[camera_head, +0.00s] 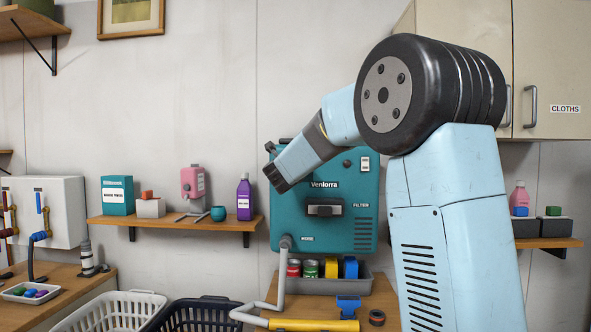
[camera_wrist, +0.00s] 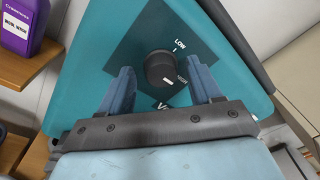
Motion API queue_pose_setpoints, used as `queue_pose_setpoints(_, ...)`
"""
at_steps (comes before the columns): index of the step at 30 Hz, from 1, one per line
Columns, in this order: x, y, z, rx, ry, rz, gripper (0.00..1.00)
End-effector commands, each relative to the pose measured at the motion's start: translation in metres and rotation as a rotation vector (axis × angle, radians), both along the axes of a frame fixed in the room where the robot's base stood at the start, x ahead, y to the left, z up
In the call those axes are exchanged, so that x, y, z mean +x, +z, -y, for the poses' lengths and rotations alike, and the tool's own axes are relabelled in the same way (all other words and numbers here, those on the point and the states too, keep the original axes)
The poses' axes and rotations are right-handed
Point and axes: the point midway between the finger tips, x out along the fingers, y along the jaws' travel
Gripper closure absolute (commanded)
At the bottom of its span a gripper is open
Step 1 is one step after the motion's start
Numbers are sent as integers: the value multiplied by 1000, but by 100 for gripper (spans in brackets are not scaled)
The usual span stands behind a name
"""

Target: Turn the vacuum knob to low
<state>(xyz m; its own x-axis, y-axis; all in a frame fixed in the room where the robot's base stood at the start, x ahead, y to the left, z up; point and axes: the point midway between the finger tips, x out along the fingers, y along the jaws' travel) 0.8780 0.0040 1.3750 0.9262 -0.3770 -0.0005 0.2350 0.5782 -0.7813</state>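The teal Venlorra vacuum (camera_head: 350,225) stands against the wall, and its upper part fills much of the wrist view (camera_wrist: 90,70). Its round black knob (camera_wrist: 157,66) sits on a dark panel (camera_wrist: 133,47) in the wrist view. A pale mark on the knob points to the lower right, away from LOW. My gripper (camera_wrist: 160,64) is open and empty, one finger on each side of the knob with visible gaps. My arm hides the knob in the head view.
Below are a grey tray (camera_head: 320,286) of cans, a pale hose (camera_head: 283,270) and baskets (camera_head: 190,315). Cabinets (camera_head: 552,60) hang at upper right.

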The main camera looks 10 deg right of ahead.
Motion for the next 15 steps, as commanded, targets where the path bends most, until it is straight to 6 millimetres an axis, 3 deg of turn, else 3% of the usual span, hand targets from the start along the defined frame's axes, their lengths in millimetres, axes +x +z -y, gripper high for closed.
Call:
queue_pose_setpoints(2, 0, 0, 0, 0, 0, 0, 43)
queue_pose_setpoints(15, 0, 0, -1, 0, 1, 0, 85)
